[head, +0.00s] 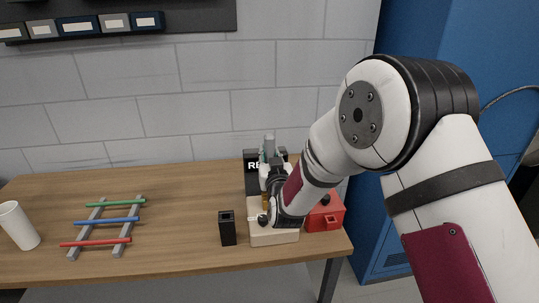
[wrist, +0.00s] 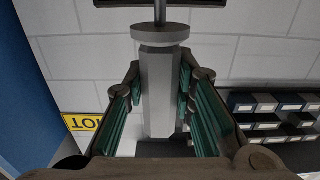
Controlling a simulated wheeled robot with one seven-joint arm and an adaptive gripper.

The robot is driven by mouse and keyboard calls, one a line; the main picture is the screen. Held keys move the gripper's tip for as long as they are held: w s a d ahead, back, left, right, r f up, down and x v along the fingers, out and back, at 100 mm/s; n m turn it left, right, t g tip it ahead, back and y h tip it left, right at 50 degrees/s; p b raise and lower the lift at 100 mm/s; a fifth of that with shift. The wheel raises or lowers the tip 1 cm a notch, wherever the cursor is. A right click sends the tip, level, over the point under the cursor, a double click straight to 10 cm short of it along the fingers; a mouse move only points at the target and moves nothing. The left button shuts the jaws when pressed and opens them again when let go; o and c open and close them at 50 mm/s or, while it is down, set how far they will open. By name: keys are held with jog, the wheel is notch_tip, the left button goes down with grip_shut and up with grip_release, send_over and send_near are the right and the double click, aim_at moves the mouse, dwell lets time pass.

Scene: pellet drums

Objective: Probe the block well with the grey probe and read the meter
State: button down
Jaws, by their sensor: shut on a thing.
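My gripper (head: 272,172) is shut on the grey probe (wrist: 158,95), whose handle stands between the teal finger pads in the wrist view. Its grey top (head: 269,143) rises above my fingers in the head view. A collar (wrist: 160,33) and thin shaft (wrist: 160,11) extend from the handle, toward a dark shape at the top edge of the wrist view. My gripper is above a beige block (head: 272,237), partly hidden by my arm; I cannot see its well or where the tip is.
A small black square holder (head: 228,231) stands left of the block, and a red box (head: 326,213) right. Green, blue and red rods lie on a grey rack (head: 119,250). A white cup (head: 18,226) is far left. Bare table (head: 175,215) lies between rack and holder.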

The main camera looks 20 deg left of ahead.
jog(key=shift+f, duration=0.1)
jog(key=shift+f+b, duration=0.5)
jog(key=shift+f, duration=1.55)
jog(key=shift+r+p, duration=0.85)
jog(key=shift+r, duration=1.65)
